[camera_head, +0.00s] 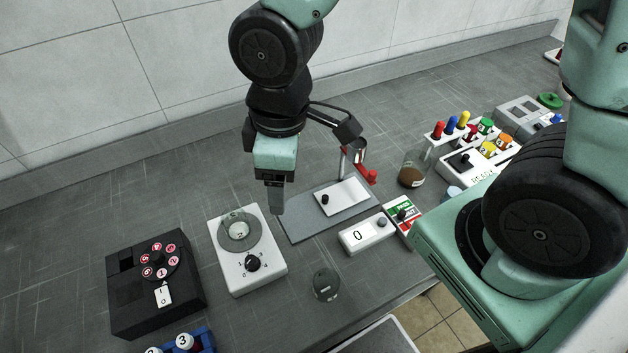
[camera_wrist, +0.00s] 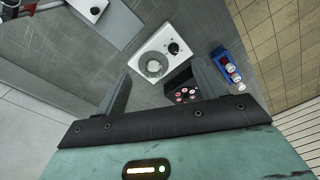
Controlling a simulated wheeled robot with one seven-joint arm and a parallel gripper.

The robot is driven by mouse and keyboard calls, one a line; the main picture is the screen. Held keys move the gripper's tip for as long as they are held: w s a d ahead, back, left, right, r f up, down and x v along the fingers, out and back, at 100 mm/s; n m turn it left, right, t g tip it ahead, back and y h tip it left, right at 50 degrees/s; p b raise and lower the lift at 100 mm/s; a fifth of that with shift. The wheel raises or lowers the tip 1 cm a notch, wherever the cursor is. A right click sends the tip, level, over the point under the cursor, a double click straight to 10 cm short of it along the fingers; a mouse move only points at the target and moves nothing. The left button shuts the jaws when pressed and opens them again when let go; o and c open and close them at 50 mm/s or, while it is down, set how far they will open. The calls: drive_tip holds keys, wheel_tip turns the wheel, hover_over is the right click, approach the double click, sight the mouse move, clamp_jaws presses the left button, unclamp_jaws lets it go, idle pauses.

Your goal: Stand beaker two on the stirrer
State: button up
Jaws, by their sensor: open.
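The stirrer is a white box (camera_head: 262,277) with a round plate on top and a black numbered dial at its front; it also shows in the wrist view (camera_wrist: 180,35). Beaker two, a clear glass marked 2 (camera_head: 240,234), stands on the stirrer's round plate and looks upright. In the wrist view the beaker (camera_wrist: 156,67) is seen from above. My gripper (camera_head: 275,205) is above the bench, to the right of the beaker and behind the stirrer's front. In the wrist view its two fingers (camera_wrist: 164,82) are wide apart with nothing between them; the beaker appears beyond them, apart from both.
A stand (camera_head: 300,229), a scale display (camera_head: 362,247) and a brown-filled beaker (camera_head: 412,172) lie further right.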

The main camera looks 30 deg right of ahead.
drive_tip(key=s+d+r+m, duration=0.1)
drive_tip(key=s+r+m, duration=0.3)
drive_tip(key=s, duration=0.3)
drive_tip(key=shift+s+d+r, duration=0.3)
drive_tip(key=shift+s+r, duration=0.1)
drive_tip(key=shift+r, duration=0.25)
